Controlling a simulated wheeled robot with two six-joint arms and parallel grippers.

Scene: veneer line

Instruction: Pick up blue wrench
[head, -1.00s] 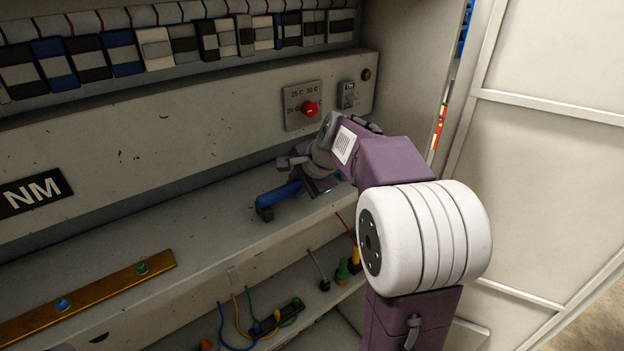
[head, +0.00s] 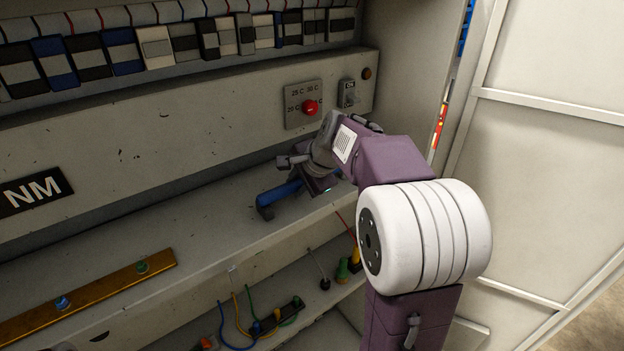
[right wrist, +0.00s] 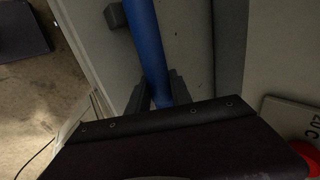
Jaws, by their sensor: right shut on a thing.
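The blue wrench (head: 280,194) is at the upper shelf (head: 190,230), near its right end. Its dark end (head: 264,207) points left, and its right part is hidden by my right gripper. My right gripper (head: 302,178) is shut on the wrench. In the right wrist view the blue handle (right wrist: 148,45) runs up from between the two dark fingers (right wrist: 162,92). I cannot tell whether the wrench touches the shelf. My left gripper is not in view.
A panel with a red knob (head: 309,107) and a switch (head: 348,93) are on the wall just above my right gripper. A brass bar (head: 100,296) lies on the shelf at left. Cables and plugs (head: 275,318) sit on the lower shelf. A white door frame (head: 540,107) stands at right.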

